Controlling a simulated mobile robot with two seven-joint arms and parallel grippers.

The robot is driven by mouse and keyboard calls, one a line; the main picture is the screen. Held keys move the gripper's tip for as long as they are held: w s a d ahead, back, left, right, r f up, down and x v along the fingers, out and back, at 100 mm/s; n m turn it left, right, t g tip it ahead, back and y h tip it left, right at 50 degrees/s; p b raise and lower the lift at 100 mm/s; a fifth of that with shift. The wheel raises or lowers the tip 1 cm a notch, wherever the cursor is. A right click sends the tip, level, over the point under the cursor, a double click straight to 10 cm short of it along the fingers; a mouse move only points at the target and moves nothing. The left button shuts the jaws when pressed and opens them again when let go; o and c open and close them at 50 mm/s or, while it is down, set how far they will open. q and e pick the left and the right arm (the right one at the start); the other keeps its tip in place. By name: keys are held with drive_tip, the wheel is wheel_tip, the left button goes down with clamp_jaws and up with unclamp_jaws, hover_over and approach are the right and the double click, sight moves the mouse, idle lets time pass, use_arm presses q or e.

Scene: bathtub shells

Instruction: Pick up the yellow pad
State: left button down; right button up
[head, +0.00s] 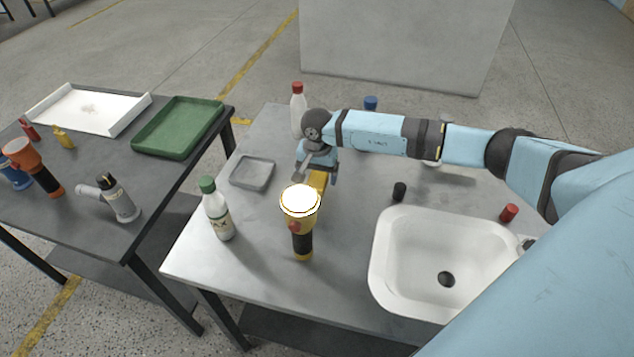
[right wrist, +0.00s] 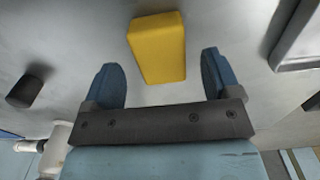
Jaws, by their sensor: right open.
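The yellow pad (right wrist: 158,48) is a plain rounded block on the grey table, seen whole in the right wrist view. In the head view only part of the yellow pad (head: 320,180) shows, below my right gripper and behind a flashlight-like tool. My right gripper (right wrist: 163,82) is open, its two blue fingers spread with nothing between them. The pad lies ahead of the fingertips, roughly centred across the gap. In the head view my right gripper (head: 317,170) reaches in from the right. My left gripper is not in view.
The yellow and black tool (head: 302,245) with a bright white face stands close in front of the pad. A green-capped bottle (head: 219,212), a shallow grey tray (head: 252,171) and a red-capped bottle (head: 298,108) are nearby. A white sink basin (head: 400,270) is to the right.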

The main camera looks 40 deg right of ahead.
sight(317, 179)
wheel_tip(317, 179, down, 3)
drive_tip(key=shift+r, duration=0.15)
drive_tip(key=c, duration=1)
drive_tip(key=shift+r, duration=0.1)
wheel_tip(317, 179, up, 20)
drive_tip(key=shift+b, duration=0.4)
drive_tip(key=shift+o, duration=0.3)
